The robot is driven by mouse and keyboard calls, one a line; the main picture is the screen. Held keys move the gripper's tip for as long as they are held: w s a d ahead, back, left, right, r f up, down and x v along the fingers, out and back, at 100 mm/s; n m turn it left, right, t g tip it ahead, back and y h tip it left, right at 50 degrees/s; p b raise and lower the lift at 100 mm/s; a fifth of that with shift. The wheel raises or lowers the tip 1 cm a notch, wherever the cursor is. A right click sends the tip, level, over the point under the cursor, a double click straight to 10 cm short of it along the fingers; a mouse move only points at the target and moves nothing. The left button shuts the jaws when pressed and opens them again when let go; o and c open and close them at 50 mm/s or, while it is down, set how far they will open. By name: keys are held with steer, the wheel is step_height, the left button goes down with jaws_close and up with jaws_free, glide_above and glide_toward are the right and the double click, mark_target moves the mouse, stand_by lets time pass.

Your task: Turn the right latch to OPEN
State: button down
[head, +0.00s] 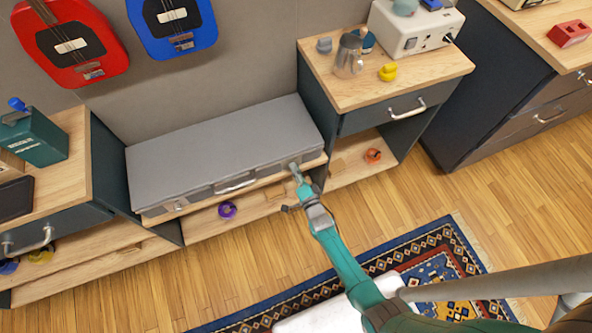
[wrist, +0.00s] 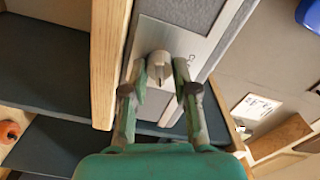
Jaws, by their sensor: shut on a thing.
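A grey flat case (head: 220,145) lies closed on a wooden shelf between two cabinets. Its right latch is a small metal knob (wrist: 158,68) on a silver plate (wrist: 185,45) in the wrist view. Lettering on the plate is partly visible but too small to read surely. My gripper (wrist: 160,75) has one finger on each side of the knob and is shut on it. In the head view my gripper (head: 296,170) is at the right end of the case's front, hiding the right latch. The left latch (head: 180,205) shows at the front left.
A handle (head: 235,184) sits at the middle of the case's front. Purple (head: 227,210) and orange (head: 373,155) items lie on the lower shelf. The right cabinet (head: 400,85) stands close beside the case. Open floor and a patterned rug (head: 440,250) lie in front.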

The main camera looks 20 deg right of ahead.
steer(key=shift+m, duration=2)
steer(key=shift+d, duration=0.1)
steer(key=shift+f, duration=0.1)
steer(key=c, duration=0.9)
jaws_free()
steer(key=shift+c, duration=0.2)
steer(key=s, duration=1.2)
